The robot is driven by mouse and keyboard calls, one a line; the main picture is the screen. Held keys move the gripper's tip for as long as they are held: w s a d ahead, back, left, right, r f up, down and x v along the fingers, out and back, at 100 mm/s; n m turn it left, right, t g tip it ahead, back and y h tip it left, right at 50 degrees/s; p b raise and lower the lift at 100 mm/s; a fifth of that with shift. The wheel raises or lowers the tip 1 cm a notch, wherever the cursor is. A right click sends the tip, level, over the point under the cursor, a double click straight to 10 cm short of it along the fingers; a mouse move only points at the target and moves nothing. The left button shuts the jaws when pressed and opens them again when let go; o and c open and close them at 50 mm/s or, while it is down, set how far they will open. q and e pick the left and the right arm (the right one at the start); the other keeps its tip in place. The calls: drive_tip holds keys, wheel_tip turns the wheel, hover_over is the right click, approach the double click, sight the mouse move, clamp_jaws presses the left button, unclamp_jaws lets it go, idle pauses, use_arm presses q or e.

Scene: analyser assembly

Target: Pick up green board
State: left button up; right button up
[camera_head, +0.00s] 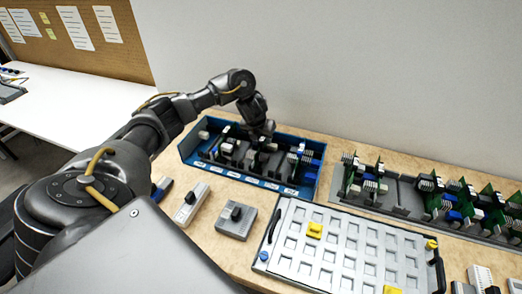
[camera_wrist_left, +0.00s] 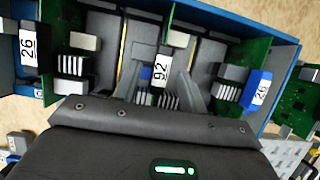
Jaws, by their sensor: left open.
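A blue tray (camera_head: 308,180) holds several boards standing on edge. In the left wrist view, the tray's blue rim (camera_wrist_left: 230,18) runs along the top and right. There, a green board at left (camera_wrist_left: 62,22) bears a label 26. A middle board (camera_wrist_left: 170,22), edge-on, has a label 92. A right green board (camera_wrist_left: 248,52) has a blue part labelled 26. My left gripper (camera_head: 266,132) reaches down over the tray. In the wrist view, the left gripper (camera_wrist_left: 160,92) is open, its fingers apparently either side of the middle board. Contact cannot be told. My right gripper is not in view.
A grey rack (camera_head: 400,192) with several green boards stands to the right. A white panel with slots and black handles (camera_head: 345,262) lies in front, with yellow parts on it. Small grey modules (camera_head: 236,220) lie on the tan bench left of it. A wall stands behind.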

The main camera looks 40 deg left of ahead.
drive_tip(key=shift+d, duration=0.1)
use_arm(q)
clamp_jaws()
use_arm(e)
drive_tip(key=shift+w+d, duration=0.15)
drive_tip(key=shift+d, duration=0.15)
use_arm(q)
drive_tip(key=shift+r, duration=0.15)
drive_tip(key=shift+w+r, duration=0.1)
drive_tip(key=shift+r, duration=0.1)
wheel_tip(320, 180, up, 17)
drive_tip(key=p, duration=0.5)
drive_tip(key=shift+r+p, duration=0.2)
drive_tip(key=shift+p, duration=0.15)
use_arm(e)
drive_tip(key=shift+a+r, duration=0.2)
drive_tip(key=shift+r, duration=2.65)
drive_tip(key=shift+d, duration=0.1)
